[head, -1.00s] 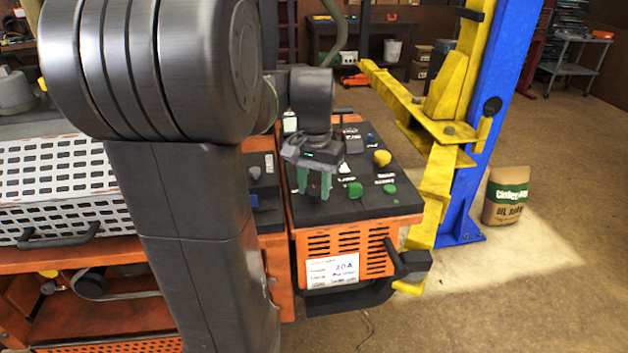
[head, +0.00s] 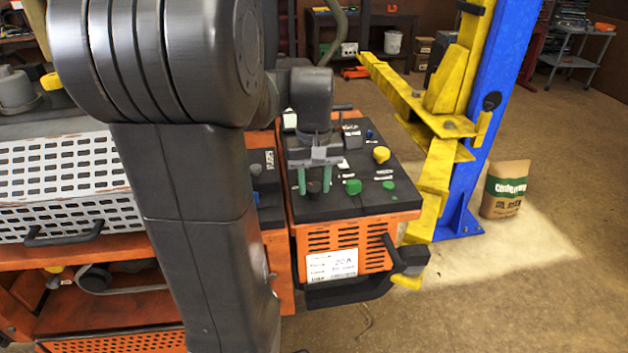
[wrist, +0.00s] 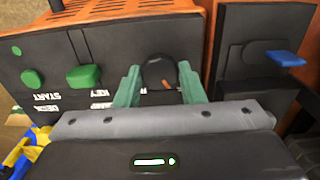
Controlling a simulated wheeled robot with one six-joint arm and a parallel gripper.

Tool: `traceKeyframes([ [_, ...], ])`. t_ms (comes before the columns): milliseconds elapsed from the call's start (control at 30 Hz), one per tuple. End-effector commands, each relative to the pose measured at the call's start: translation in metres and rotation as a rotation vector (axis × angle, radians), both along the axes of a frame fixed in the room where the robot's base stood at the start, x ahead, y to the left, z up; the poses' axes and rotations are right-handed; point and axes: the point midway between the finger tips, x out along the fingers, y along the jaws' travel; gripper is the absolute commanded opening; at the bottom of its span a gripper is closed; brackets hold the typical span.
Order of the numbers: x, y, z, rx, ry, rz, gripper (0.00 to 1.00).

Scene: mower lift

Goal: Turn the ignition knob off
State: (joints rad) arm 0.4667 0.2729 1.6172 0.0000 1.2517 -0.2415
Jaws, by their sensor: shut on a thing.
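A round black knob with a small red mark (wrist: 158,75) stands on the dark top panel (wrist: 45,75) of an orange machine. In the head view the knob (head: 314,188) sits at the panel's near left. My gripper (wrist: 158,83) points down over it, with one green finger on each side, shut on it. The gripper (head: 314,181) also shows in the head view. The label by the knob is mostly hidden by my gripper, so I cannot read it. A green knob (wrist: 85,76) with a KEY label is beside it.
A round green button (head: 388,186) marked START and a yellow knob (head: 381,155) stand on the same panel. A blue lever (wrist: 286,57) is on the neighbouring panel, close to my gripper. A blue lift post (head: 500,90) with yellow arms stands to the right, with a paper bag (head: 506,190).

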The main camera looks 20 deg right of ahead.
Motion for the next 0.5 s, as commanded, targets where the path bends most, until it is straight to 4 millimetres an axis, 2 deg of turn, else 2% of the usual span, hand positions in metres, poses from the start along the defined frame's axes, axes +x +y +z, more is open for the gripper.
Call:
traceKeyframes([
  [367, 0.0004, -0.0002, 0.0005, -0.001, -0.002, 0.006, 0.13],
  [400, 0.0005, -0.0002, 0.0006, -0.001, -0.002, 0.006, 0.40],
  [500, 0.0004, -0.0002, 0.0005, -0.001, -0.002, 0.005, 0.57],
])
